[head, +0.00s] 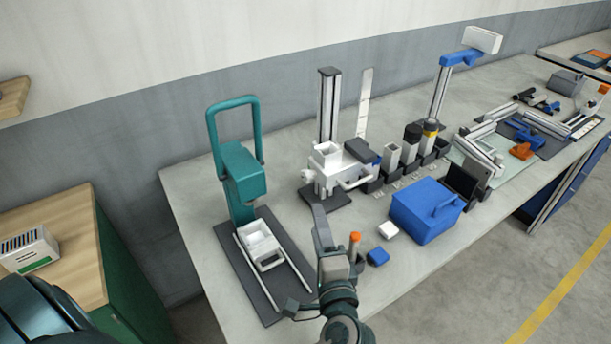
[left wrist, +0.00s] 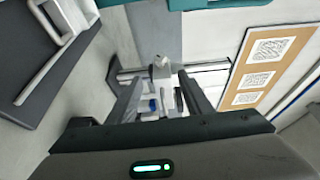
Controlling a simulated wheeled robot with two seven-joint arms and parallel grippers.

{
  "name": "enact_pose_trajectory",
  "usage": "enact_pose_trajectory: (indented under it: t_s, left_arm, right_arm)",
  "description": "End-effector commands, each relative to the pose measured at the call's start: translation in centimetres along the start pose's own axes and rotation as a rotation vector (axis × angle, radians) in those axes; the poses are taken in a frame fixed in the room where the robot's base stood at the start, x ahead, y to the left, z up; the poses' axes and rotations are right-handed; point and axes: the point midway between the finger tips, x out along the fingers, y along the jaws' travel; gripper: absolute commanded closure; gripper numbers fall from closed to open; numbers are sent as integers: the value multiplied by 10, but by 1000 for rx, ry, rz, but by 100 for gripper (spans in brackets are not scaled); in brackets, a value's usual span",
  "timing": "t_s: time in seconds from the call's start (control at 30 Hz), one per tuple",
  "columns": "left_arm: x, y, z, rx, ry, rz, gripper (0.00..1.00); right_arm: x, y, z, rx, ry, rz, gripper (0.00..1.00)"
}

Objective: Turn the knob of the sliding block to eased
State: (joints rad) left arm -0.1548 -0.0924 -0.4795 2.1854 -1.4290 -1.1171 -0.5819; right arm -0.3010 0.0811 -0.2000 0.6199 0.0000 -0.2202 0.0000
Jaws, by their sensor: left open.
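A white block (head: 345,165) with handles and a small projection stands at a dark upright column (head: 328,105) on the bench. I take it for the sliding block; its knob's setting is too small to read. My left gripper (head: 322,228) is in front of it, nearer me, apart from it, open and empty. In the left wrist view both fingers of the left gripper (left wrist: 162,82) stand apart. Beyond them shows a small grey knob-like piece (left wrist: 160,66) on a horizontal bar; I cannot tell whether it belongs to the block. My right gripper is not seen.
A teal press (head: 242,175) with a white tray on rails stands left of the gripper. The bench's front right strip (head: 420,265) is clear.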

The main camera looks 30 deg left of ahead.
Motion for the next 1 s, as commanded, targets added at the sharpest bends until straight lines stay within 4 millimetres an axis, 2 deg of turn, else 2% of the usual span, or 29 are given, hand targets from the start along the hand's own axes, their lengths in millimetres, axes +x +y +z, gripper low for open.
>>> enact_pose_trajectory:
  t_s: [0.17, 0.37, 1.0]
  left_arm:
    - [10, -2, 0, 2, 0, -2, 54]
    - [36, -4, 0, 2, -1, -3, 54]
    - [148, -3, 1, 3, -2, -2, 54]
  right_arm:
    - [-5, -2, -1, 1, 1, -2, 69]
    - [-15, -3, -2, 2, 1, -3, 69]
    - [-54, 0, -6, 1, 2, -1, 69]
